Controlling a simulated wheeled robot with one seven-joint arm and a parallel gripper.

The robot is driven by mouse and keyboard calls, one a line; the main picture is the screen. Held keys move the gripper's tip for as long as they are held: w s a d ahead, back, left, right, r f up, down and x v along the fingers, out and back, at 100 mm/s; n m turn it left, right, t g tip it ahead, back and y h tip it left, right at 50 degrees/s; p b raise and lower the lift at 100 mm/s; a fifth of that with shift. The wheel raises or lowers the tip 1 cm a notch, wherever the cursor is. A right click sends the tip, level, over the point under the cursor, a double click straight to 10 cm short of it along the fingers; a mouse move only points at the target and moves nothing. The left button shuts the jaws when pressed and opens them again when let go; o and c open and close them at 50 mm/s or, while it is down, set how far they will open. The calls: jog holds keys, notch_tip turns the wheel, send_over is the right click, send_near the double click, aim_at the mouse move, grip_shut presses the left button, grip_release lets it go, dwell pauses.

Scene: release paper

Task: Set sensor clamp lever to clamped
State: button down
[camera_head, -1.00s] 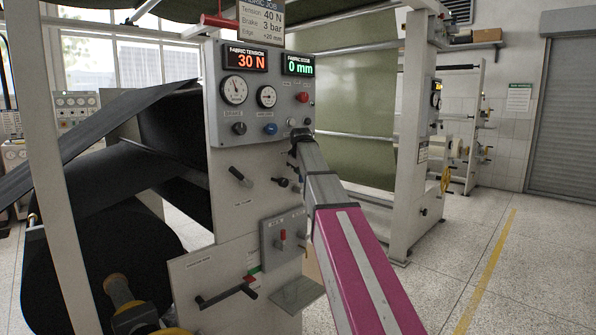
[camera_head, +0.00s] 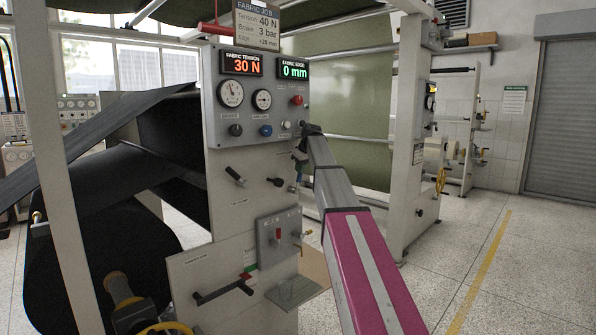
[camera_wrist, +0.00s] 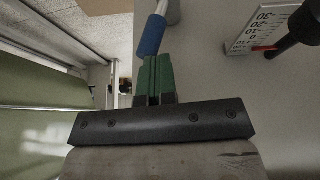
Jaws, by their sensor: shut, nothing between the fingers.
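My gripper (camera_wrist: 152,70) shows in the wrist view as two green fingers, shut with nothing between them. A lever with a blue grip (camera_wrist: 151,36) is just beyond the fingertips, touching them or very close; I cannot tell which. Its pale metal end runs up to a grey fitting at the top edge. The fingers are hard to make out there. I cannot read a clamp label or the lever's set position.
A scale plate (camera_wrist: 262,28) with a red pointer and a black handle (camera_wrist: 298,30) are at the right in the wrist view. The control panel (camera_head: 215,135), a black lever (camera_head: 235,176) and a small lever plate (camera_head: 268,245) are on the machine. Open floor lies right.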

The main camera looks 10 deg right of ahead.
jog(key=w+d+f+g+y, duration=0.2)
jog(key=w+d+f, duration=0.3)
jog(key=d+f, duration=0.3)
jog(key=shift+w+f+m+y, duration=0.3)
jog(key=shift+w+m+y, duration=0.1)
dwell(0.5)
jog(key=shift+f, duration=0.1)
dwell(0.4)
